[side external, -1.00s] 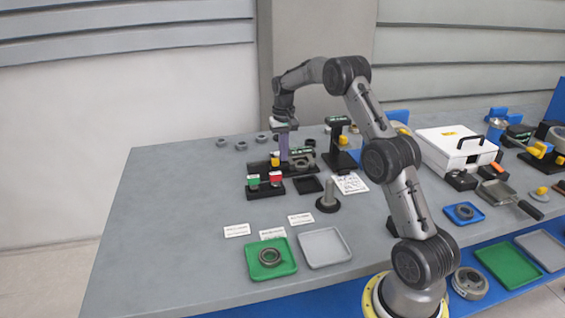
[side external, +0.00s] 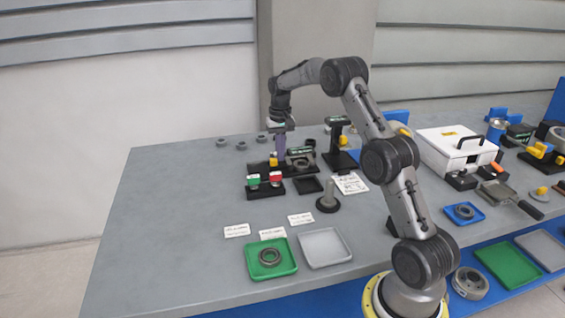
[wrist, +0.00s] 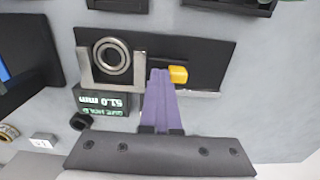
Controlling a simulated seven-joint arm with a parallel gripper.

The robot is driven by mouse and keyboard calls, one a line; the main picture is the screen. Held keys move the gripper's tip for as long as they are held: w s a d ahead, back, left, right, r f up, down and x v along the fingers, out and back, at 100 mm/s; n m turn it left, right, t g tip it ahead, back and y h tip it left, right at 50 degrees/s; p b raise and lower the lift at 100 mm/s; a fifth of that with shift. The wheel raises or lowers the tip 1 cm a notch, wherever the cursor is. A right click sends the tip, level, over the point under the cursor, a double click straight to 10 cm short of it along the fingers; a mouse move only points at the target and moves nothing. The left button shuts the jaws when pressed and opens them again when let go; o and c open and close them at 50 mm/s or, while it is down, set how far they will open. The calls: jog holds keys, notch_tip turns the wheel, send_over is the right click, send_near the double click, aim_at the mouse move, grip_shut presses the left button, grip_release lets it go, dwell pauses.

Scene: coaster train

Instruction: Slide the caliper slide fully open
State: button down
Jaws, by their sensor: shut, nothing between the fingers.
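The caliper (wrist: 205,50) is a black base with a grey metal scale and jaws around a steel ring (wrist: 112,57). Its yellow slide knob (wrist: 178,75) shows in the wrist view, and in the side view (side external: 273,160). My gripper (wrist: 160,73) has purple fingers, shut with nothing between them. The fingertips are beside the knob, on its left in the wrist view, touching or very close. A readout (wrist: 102,102), upside down in the wrist view, seems to show 51.0 mm. In the side view my gripper (side external: 280,157) is low over the caliper.
A black block with green and red buttons (side external: 265,187) stands in front of the caliper. A black stand (side external: 338,145) is to its right. Several grey rings lie behind it. A green tray (side external: 285,270) and a grey tray (side external: 325,262) are nearer. The table's left side is clear.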

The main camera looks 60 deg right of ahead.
jog(key=shift+w+a, duration=0.4)
jog(key=shift+r, duration=0.15)
jog(key=shift+s+d+r, duration=0.15)
jog(key=shift+r, duration=0.8)
jog(key=shift+s+d+r, duration=0.1)
jog(key=shift+r, duration=0.8)
